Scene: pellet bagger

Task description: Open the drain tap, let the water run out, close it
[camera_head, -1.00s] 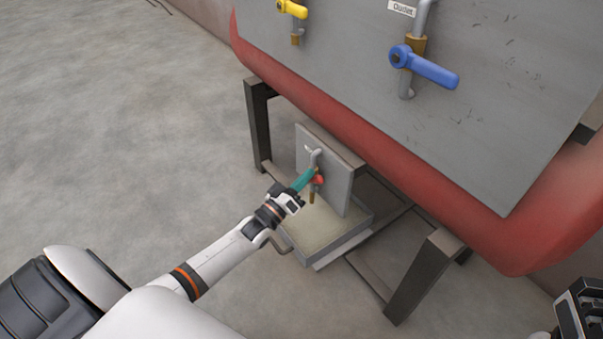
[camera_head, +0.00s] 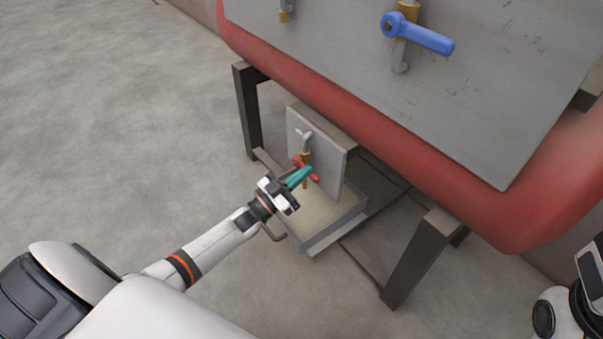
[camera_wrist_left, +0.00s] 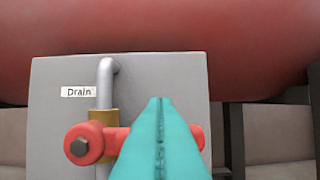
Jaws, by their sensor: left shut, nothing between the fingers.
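The drain tap has a brass body (camera_head: 306,156) and a red handle (camera_head: 312,177) on a small grey panel (camera_head: 330,160) under the red tank. In the left wrist view the red handle (camera_wrist_left: 88,143) lies across the brass body (camera_wrist_left: 104,119), below the "Drain" label (camera_wrist_left: 78,92). My left gripper (camera_head: 303,174) has teal fingers, shut and empty. Its fingers (camera_wrist_left: 160,105) stand in front of the handle and hide part of it; I cannot tell if they touch. No running water shows. My right gripper is not clearly seen; part of my right arm shows at the right edge.
A shallow tray (camera_head: 335,214) sits below the tap. The red tank (camera_head: 400,155) overhangs it, with frame legs (camera_head: 415,265) on both sides. A blue-handled valve (camera_head: 420,35) is above on the grey panel. Open floor (camera_head: 110,130) lies to the left.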

